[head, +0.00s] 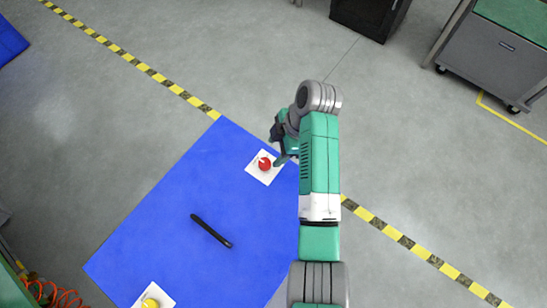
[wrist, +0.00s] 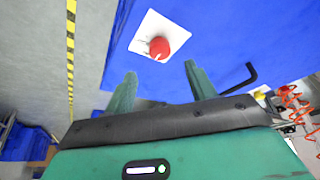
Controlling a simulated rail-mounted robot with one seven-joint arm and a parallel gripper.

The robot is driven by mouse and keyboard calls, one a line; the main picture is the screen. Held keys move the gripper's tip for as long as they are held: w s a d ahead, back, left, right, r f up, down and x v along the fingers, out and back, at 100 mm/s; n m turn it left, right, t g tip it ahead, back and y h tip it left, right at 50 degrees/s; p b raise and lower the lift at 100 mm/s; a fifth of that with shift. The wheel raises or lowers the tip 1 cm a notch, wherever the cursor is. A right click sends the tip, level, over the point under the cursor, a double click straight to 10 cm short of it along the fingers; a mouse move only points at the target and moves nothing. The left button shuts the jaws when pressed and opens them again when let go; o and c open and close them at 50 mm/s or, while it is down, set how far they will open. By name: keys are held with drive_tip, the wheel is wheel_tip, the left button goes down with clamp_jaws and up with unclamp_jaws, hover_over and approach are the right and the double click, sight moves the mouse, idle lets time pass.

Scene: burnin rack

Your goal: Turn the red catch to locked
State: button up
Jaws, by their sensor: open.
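The red catch (head: 265,163) is a round red knob with a pale mark on top, on a white square plate (head: 253,168) on the blue panel. In the wrist view the red catch (wrist: 159,47) sits on its white plate (wrist: 149,28) beyond the fingers. My gripper (wrist: 158,85) is open and empty, with the catch ahead of the gap between its two green fingers and apart from them. In the head view my gripper (head: 277,150) is just right of the plate. Small marks on the plate are too fine to read.
A black bar (head: 211,231) lies on the blue panel (head: 190,190). A yellow knob (head: 150,303) on another white plate is near the bottom edge. Yellow-black floor tape (head: 150,72) crosses the grey floor. A grey cart (head: 495,58) and a dark cabinet (head: 368,14) stand farther off.

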sight(265, 163)
drive_tip(key=b+x, duration=0.1)
drive_tip(key=x, duration=0.6)
drive_tip(key=shift+s+a+f+b, duration=0.1)
drive_tip(key=shift+a+f+b, duration=0.05)
drive_tip(key=shift+f+b, duration=0.2)
drive_tip(key=shift+r, duration=0.1)
drive_tip(key=c, duration=1)
